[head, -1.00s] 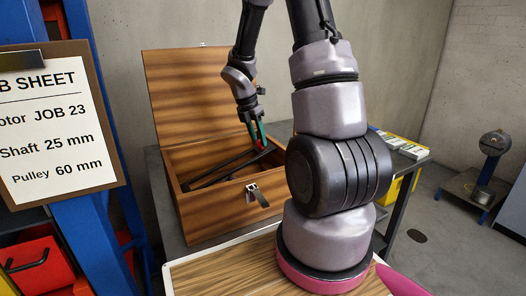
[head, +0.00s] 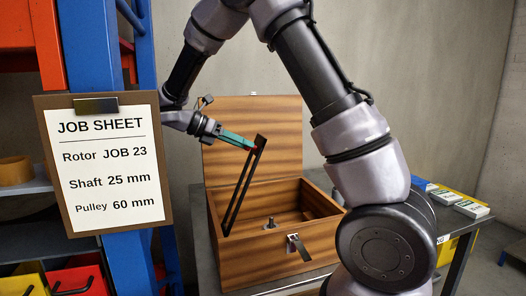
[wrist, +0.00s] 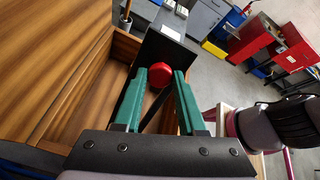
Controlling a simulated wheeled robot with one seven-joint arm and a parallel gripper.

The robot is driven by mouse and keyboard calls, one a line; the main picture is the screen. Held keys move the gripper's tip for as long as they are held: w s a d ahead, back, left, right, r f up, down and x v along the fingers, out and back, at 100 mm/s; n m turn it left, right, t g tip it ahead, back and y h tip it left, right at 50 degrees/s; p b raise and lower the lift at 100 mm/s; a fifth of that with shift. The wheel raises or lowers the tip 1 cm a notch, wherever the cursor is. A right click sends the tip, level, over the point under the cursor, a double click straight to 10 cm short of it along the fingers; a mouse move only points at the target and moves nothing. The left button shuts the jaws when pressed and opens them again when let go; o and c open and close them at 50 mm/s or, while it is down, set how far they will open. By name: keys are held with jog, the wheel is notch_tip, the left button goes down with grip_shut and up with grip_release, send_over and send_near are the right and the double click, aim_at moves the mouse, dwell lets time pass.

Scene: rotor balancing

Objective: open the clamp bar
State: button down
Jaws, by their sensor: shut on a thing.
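The clamp bar (head: 243,190) is a long black frame with a red knob (wrist: 161,75) at its free end. It stands steeply raised at the left side of the open wooden box (head: 262,255), its lower end at the left wall. My gripper (head: 247,145) reaches in from the left at the bar's top. In the wrist view its green fingers (wrist: 160,82) are shut on the red knob, one on each side. A dark plate of the bar (wrist: 165,50) shows just beyond the knob.
The box lid (head: 285,135) stands open behind the bar. A small metal fitting (head: 270,222) shows inside the box, and a latch (head: 297,247) hangs on its front. A job sheet board (head: 105,165) and blue post (head: 103,60) stand left, near my forearm.

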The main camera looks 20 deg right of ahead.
jog(key=a, duration=0.6)
jog(key=shift+s+r, duration=0.2)
jog(key=shift+r, duration=0.05)
jog(key=c, duration=0.5)
grip_release()
jog(key=shift+w, duration=0.15)
notch_tip(320, 180, up, 10)
